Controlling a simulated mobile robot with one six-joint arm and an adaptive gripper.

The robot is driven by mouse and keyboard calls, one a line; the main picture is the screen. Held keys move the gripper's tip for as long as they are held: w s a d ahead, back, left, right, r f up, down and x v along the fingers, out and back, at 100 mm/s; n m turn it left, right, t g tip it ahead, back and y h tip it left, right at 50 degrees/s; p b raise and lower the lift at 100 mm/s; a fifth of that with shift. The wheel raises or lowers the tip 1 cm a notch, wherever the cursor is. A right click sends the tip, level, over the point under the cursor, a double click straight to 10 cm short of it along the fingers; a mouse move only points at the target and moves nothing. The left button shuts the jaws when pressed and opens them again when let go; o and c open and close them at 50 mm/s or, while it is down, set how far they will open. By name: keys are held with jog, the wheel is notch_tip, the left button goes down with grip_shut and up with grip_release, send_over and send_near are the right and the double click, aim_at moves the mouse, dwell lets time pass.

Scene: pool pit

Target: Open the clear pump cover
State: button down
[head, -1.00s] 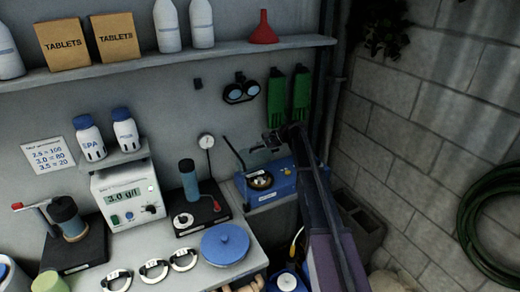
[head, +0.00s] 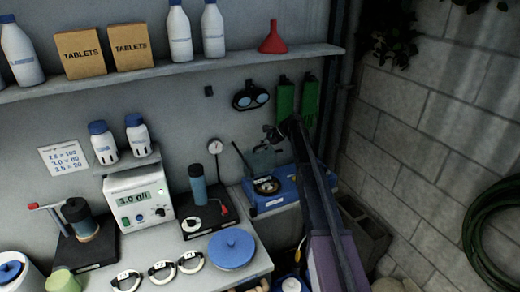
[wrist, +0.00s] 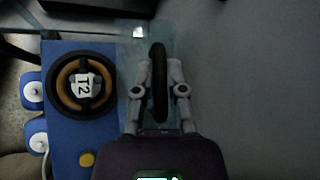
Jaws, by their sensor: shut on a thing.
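The pump is a blue box (head: 292,188) at the right end of the counter, with a round dark opening on top. In the wrist view its blue body (wrist: 68,135) is on the left, with a black and tan ring (wrist: 58,87) around a white part marked T2. The clear cover (head: 264,159) stands raised behind the opening as a faint pane. It also shows as a pale teal sheet in the wrist view (wrist: 128,62). My gripper (wrist: 157,66) is shut on the cover's black handle (wrist: 158,85), with a finger on each side. In the head view my arm partly hides the box.
A dark lever (head: 238,153) stands left of the pump. Green gloves (head: 285,100) hang behind my gripper. A block wall (head: 425,130) closes the right side.

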jog(key=shift+w+a+f, duration=0.1)
jog(key=shift+w+a, duration=0.35)
jog(key=shift+w, duration=0.35)
jog(key=shift+w+a+f, duration=0.1)
jog(key=shift+w+a, duration=0.3)
jog(key=shift+w, duration=0.4)
jog(key=c, duration=0.7)
grip_release()
jog(key=shift+a+r, duration=0.1)
